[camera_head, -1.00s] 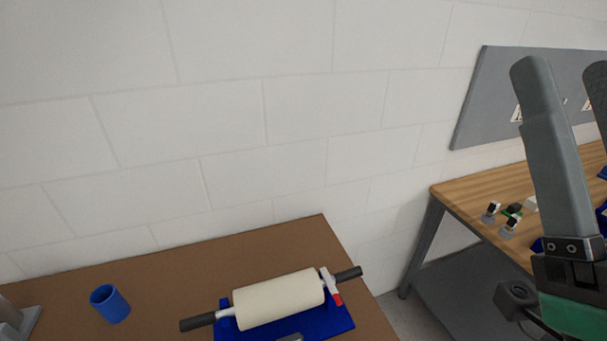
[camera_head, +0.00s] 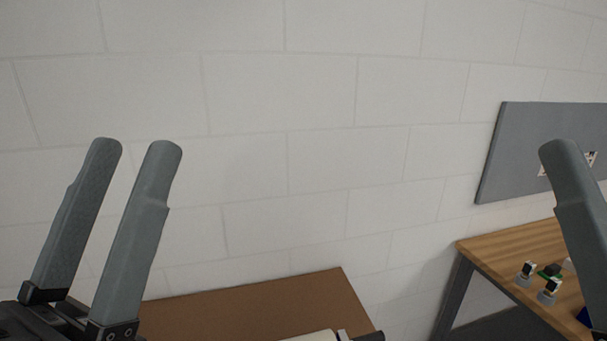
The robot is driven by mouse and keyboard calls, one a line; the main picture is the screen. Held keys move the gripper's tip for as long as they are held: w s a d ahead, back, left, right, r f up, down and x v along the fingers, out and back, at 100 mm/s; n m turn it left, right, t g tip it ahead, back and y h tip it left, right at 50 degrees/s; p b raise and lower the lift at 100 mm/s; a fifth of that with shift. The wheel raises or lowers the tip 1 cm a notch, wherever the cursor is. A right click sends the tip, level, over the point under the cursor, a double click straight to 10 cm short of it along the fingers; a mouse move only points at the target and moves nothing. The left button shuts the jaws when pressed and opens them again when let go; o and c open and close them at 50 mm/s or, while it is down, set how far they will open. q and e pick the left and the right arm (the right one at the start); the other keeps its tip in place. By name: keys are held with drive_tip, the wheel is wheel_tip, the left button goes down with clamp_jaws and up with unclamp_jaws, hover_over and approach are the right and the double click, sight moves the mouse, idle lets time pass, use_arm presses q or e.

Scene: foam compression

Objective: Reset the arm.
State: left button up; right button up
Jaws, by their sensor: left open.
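My left gripper (camera_head: 132,150) stands at the lower left with its two grey fingers pointing up and apart. It is open, with only the white wall showing between the fingers. My right gripper shows only as one grey finger (camera_head: 580,215) at the right edge, pointing up. Its other finger is out of the picture, so its opening cannot be judged. A cream roller (camera_head: 318,337) with a dark handle end (camera_head: 370,336) just shows at the bottom edge, on the brown table (camera_head: 255,305). Most of it is cut off. Neither gripper touches it.
A wooden workbench (camera_head: 505,245) with small parts (camera_head: 548,290) on it stands at the right, partly behind my right finger. A grey panel (camera_head: 520,150) is on the white block wall (camera_head: 300,90). The space before the wall between my grippers is clear.

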use_arm(q)
drive_tip(key=s+a+r+n+y, duration=0.1)
drive_tip(key=s+a+n+y, duration=0.1)
drive_tip(key=a+y, duration=0.35)
wheel_tip(320, 180, up, 31)
drive_tip(key=p, duration=3.1)
drive_tip(key=shift+a+r+t+y, duration=0.15)
drive_tip(key=shift+a+t+y, duration=0.2)
drive_tip(key=shift+a, duration=0.1)
drive_tip(key=shift+s, duration=0.1)
